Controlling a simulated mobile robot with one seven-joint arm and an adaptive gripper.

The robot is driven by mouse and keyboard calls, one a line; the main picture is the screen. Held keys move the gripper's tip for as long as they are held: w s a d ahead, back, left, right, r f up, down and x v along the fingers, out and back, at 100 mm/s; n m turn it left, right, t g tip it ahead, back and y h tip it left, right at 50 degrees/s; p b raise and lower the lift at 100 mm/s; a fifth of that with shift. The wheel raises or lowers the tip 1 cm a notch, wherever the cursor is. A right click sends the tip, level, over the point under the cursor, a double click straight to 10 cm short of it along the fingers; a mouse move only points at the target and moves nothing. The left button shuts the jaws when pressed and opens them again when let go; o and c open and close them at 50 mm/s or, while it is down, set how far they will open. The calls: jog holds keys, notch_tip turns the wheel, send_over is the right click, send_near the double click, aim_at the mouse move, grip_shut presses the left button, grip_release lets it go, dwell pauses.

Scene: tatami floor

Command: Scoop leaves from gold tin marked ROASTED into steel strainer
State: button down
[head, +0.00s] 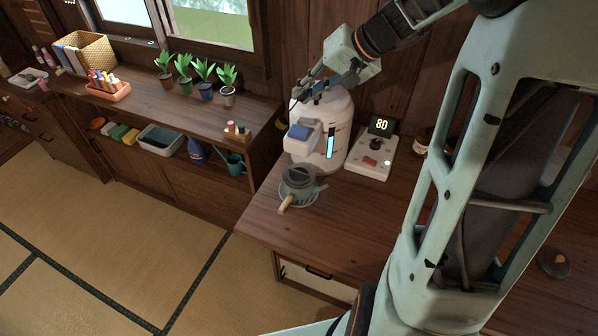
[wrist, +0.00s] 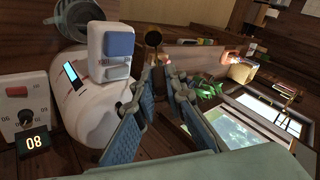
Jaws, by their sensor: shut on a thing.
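My gripper (head: 335,82) is up beside the top of a white water dispenser (head: 341,127). In the wrist view, my gripper's fingers (wrist: 158,92) are closed on the handle of a dark, round-bowled scoop (wrist: 153,39), which points away from the camera. I cannot tell whether the bowl holds leaves. A brownish-gold container (head: 422,141) is partly hidden behind my arm; no marking is readable.
A control box (head: 371,155) with a display reading 80 stands right of the dispenser. The counter front (head: 330,225) is clear.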

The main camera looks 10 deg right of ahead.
jog(key=shift+d, duration=0.15)
jog(key=shift+d+f, duration=0.1)
jog(key=shift+d, duration=0.25)
jog(key=shift+y+b, duration=0.3)
jog(key=shift+s+d+f+m+y+b, duration=0.1)
jog(key=shift+d+f+m+y+b, duration=0.25)
jog(key=shift+d+y+b, duration=0.7)
jog(key=shift+d+f+m+t+y+b, duration=0.35)
jog(key=shift+d+f+y+b, duration=0.3)
jog(key=shift+b, duration=1.3)
jog(key=shift+a, duration=0.15)
